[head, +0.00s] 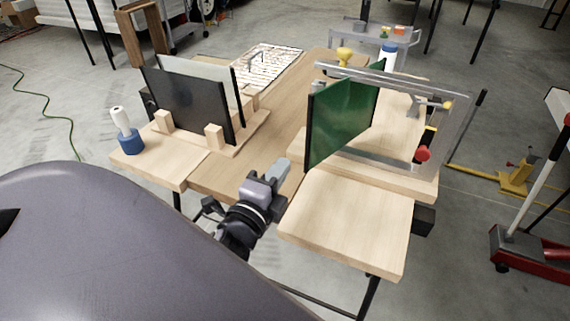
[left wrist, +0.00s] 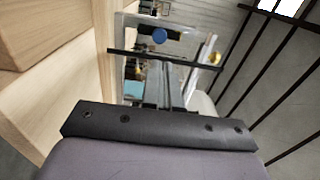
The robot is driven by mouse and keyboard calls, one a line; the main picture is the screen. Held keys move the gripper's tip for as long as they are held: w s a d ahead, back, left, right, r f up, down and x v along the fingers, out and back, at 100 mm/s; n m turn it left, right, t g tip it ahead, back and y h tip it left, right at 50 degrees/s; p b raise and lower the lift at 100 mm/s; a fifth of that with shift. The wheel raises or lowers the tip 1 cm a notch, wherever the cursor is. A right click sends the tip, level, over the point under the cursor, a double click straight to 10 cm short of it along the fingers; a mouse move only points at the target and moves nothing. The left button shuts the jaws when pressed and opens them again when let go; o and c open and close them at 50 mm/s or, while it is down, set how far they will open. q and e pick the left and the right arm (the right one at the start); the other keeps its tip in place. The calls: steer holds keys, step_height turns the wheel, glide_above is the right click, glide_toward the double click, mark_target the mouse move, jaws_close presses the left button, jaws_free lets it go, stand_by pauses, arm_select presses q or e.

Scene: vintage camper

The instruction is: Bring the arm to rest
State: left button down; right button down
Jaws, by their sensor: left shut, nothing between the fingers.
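My left gripper (head: 279,171) is shut and empty, at the near edge of the wooden bench (head: 238,178), in the gap between its left and right front boards. Its fingers also show together in the left wrist view (left wrist: 165,88), past a dark bar with screws. It looks apart from the green panel (head: 341,117), which stands to its right. My right gripper is in neither view.
Dark and clear panels (head: 190,104) stand in wooden blocks at left, near a white roller on a blue base (head: 130,143). A metal frame (head: 455,118) stands behind the green panel. A red stand (head: 519,248) is on the floor at right.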

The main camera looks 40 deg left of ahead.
arm_select(q)
steer(key=s+d+f+n+g+h, duration=0.2)
steer(key=s+d+f+n+g, duration=0.1)
steer(key=s+f+n+g, duration=0.5)
steer(key=s+d+f+n+g+h, duration=0.25)
steer(key=s+f+n+g, duration=0.3)
steer(key=s, duration=0.35)
steer(key=w+d+f+t+h, duration=0.1)
steer(key=w+d+f+t, duration=0.1)
steer(key=w+f+t, duration=0.3)
steer(key=shift+w+d+f+t+h+p, duration=0.4)
steer(key=shift+f+t, duration=0.25)
steer(key=shift+f, duration=1.1)
steer(key=shift+w+m, duration=0.1)
steer(key=shift+m, duration=0.25)
